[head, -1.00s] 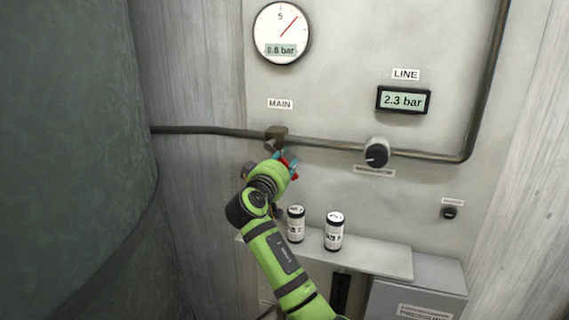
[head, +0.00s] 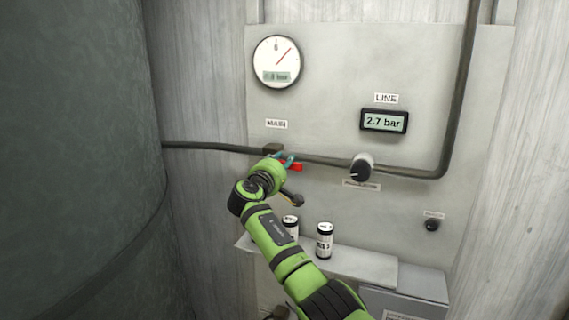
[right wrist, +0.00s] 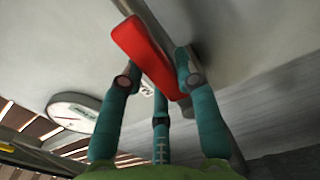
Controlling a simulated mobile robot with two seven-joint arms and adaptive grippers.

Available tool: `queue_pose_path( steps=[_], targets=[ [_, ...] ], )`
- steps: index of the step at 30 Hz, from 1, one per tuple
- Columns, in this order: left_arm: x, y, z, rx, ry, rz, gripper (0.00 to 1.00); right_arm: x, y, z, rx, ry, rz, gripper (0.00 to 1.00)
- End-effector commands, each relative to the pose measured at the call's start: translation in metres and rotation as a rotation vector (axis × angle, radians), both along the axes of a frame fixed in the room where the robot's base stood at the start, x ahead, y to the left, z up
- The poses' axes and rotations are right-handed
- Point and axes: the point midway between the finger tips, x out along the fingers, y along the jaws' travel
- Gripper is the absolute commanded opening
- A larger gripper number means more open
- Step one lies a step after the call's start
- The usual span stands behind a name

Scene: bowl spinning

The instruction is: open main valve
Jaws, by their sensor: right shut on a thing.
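The main valve (head: 273,149) is a brown block on the dark pipe below the MAIN label (head: 276,124). Its red handle (head: 292,167) points right, close to the pipe and nearly in line with it. My right gripper (head: 283,160), with teal fingers, is shut on the red handle, and my green wrist hides part of the valve. In the right wrist view the red handle (right wrist: 147,48) lies between the teal fingers, with the pipe behind it. My left gripper is not in view.
The round gauge (head: 277,62) is above; its digits are blurred. The LINE display (head: 384,121) reads 2.7 bar. A knob (head: 361,167) sits on the pipe to the right. Two labelled cans (head: 324,240) stand on a shelf (head: 362,264) below. A big dark tank (head: 75,150) fills the left.

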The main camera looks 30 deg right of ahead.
Motion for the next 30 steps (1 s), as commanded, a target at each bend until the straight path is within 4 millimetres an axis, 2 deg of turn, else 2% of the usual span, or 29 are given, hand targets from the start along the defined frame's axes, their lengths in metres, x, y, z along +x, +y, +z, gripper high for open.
queue_pose_path(
  steps=[4, 20, 21, 22, 23, 30],
  targets=[
    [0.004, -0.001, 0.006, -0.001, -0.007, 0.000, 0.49, 0.000, -0.002, 0.006, -0.028, 0.027, -0.004, 0.00],
    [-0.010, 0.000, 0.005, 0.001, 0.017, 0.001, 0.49, 0.000, -0.002, 0.007, -0.049, 0.045, -0.004, 0.00],
    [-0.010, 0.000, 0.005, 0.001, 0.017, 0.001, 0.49, 0.000, -0.002, 0.007, -0.050, 0.046, -0.004, 0.39],
    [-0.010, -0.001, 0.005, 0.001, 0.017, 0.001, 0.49, 0.000, -0.002, 0.007, -0.050, 0.046, -0.004, 0.51],
    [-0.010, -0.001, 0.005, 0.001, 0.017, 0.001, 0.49, 0.000, -0.001, 0.007, -0.049, 0.045, -0.004, 0.57],
    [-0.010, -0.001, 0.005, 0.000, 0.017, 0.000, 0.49, 0.000, -0.001, 0.005, -0.043, 0.046, -0.003, 0.57]
  ],
)
